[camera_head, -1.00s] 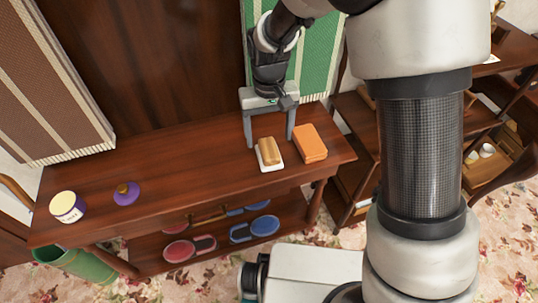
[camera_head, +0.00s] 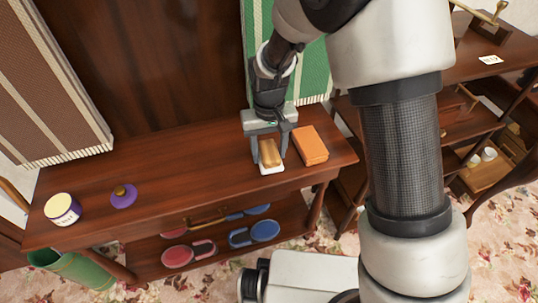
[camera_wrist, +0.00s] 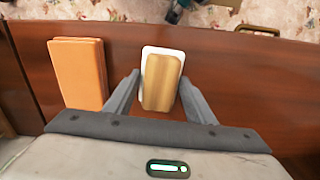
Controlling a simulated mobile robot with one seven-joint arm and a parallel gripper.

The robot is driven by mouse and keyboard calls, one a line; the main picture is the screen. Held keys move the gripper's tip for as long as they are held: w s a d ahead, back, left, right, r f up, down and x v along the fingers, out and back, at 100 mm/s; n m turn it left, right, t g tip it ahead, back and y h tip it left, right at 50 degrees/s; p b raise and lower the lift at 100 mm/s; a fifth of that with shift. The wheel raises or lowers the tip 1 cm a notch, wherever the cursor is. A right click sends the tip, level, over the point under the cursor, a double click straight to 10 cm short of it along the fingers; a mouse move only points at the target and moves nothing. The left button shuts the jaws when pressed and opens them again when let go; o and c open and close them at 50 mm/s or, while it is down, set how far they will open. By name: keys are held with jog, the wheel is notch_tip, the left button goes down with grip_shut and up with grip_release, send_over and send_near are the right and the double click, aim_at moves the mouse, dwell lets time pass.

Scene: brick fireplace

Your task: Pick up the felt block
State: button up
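The felt block, a tan wooden block (camera_head: 269,152) with a white layer under it, lies on the dark wooden table toward its right end. In the wrist view the tan block (camera_wrist: 161,80) sits between my two fingers, its white edge showing beyond its far end. My gripper (camera_head: 269,160) is open and lowered over the block, one finger on each side. In the wrist view my gripper (camera_wrist: 159,79) shows small gaps beside the block, so it is not closed on it. I cannot tell the fingertips' exact height above the tabletop.
An orange block (camera_head: 310,146) lies close to the right of the tan block; in the wrist view it is left (camera_wrist: 77,73). A purple round item (camera_head: 124,196) and a labelled jar (camera_head: 63,209) stand far left. The table's middle (camera_head: 190,180) is clear.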

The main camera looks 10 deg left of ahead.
aim_at(268, 150)
jog(key=c, duration=0.3)
jog(key=shift+r, duration=0.15)
notch_tip(268, 150, up, 10)
jog(key=shift+f+p, duration=0.1)
jog(key=shift+p, duration=1.15)
jog(key=shift+o, duration=1.1)
jog(key=shift+c, duration=0.6)
jog(key=shift+a, duration=0.1)
